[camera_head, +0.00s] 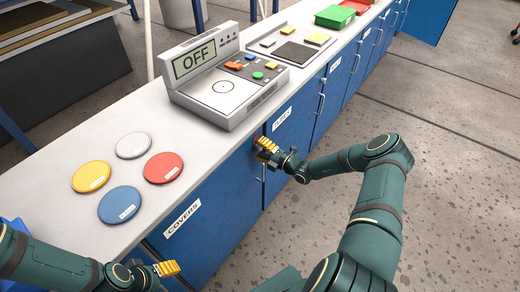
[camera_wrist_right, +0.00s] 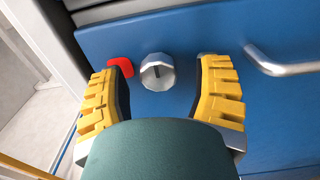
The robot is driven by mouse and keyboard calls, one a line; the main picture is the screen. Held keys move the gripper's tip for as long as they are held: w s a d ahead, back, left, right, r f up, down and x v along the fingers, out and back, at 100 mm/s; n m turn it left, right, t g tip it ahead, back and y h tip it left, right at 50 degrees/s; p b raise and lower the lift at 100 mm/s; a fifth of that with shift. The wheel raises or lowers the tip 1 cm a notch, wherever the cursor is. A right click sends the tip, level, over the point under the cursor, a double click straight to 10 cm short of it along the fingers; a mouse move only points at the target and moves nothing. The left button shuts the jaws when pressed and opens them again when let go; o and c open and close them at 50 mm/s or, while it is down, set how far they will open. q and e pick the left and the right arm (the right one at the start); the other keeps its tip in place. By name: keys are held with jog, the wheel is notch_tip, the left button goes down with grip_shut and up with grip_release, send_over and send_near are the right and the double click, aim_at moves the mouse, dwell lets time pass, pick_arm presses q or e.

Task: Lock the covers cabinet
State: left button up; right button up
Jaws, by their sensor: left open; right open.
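The covers cabinet (camera_head: 215,205) is the blue door under the counter with the label "COVERS" (camera_head: 182,218); it looks closed. My right gripper (camera_head: 265,147) is at the upper right corner of this door. In the right wrist view, its yellow fingers are open on either side of a round silver lock knob (camera_wrist_right: 157,72) with a dark slot. Whether they touch the knob cannot be told. A red marker (camera_wrist_right: 121,66) is left of the knob, partly behind a finger. The knob is hidden in the head view. My left gripper (camera_head: 166,269) is open and empty, low in front of the cabinet.
On the counter (camera_head: 60,160) are several coloured discs, a grey device (camera_head: 225,85) reading "OFF", a panel (camera_head: 295,47) and a green bin (camera_head: 335,16). More blue doors with handles run to the right. A metal handle (camera_wrist_right: 290,62) is right of the knob. The floor (camera_head: 450,110) is clear.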

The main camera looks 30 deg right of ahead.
jog(key=v, duration=1.2)
jog(key=shift+a, duration=0.25)
jog(key=s+a+f+n+g+y, duration=0.2)
jog(key=a+n+g+y, duration=0.4)
jog(key=a+n, duration=0.65)
jog(key=s+a+f+n+g+h, duration=0.1)
jog(key=s+a+n+g+h, duration=0.2)
jog(key=s+a+n+g, duration=0.45)
jog(key=s+a+f+n+g+h, duration=0.1)
jog(key=s+a+n+g+h, duration=0.25)
jog(key=a+n, duration=0.65)
jog(key=r+n+h, duration=0.1)
jog(key=n, duration=0.5)
jog(key=s+a+r+n+t, duration=0.1)
jog(key=r+n, duration=0.1)
jog(key=n, duration=0.4)
jog(key=s+r+n+t+h, duration=0.1)
jog(key=n, duration=0.4)
jog(key=shift+s+a+r+n+h, duration=0.15)
jog(key=shift+a+r+n+h, duration=0.15)
jog(key=shift+r+n+h, duration=0.1)
